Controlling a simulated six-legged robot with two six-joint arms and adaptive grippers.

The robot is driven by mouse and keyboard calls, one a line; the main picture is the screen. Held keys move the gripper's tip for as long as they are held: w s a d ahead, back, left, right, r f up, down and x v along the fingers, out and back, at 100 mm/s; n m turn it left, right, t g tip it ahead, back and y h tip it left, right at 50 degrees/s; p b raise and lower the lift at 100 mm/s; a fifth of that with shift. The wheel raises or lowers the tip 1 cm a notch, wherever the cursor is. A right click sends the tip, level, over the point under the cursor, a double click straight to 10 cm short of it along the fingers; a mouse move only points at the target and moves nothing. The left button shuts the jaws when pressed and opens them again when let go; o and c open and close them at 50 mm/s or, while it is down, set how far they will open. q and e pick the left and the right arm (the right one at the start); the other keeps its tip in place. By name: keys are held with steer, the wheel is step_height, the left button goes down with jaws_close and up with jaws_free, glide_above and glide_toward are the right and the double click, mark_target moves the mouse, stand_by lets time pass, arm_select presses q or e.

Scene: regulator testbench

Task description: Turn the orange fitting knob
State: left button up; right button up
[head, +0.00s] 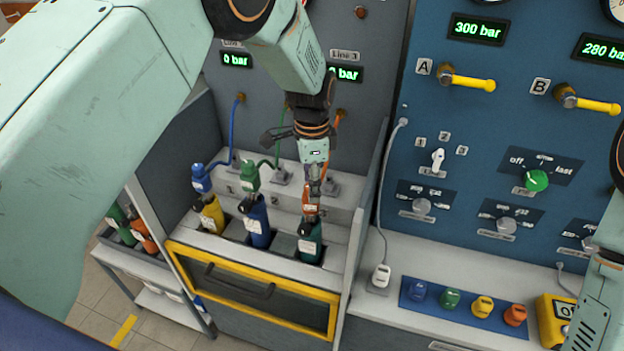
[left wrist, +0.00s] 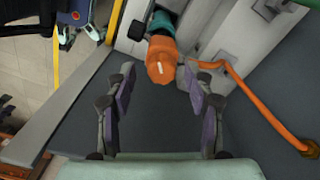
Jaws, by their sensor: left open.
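The orange fitting knob (head: 311,206) tops a dark green bottle (head: 311,243) in the rightmost slot of the bench at the centre of the head view. My left gripper (head: 315,180) is right above the knob, pointing down, and partly hides it. In the left wrist view the orange knob (left wrist: 161,62) lies at the open fingertips of my left gripper (left wrist: 158,80), roughly centred between them, with a gap on each side. An orange hose (left wrist: 240,82) runs off to the right there. Part of my right arm shows at the right edge; its fingers are not visible.
A yellow bottle (head: 209,216) with a blue fitting (head: 201,179) and a blue bottle (head: 257,223) with a green fitting (head: 249,178) stand to the left, close by. A grey side wall (head: 367,215) rises on the right. A blue panel (head: 500,140) with valves stands beyond it.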

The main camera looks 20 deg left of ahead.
arm_select(q)
steer(key=shift+a, duration=0.1)
steer(key=shift+w+f, duration=0.15)
steer(key=shift+c, duration=1.1)
steer(key=c, duration=0.6)
jaws_close()
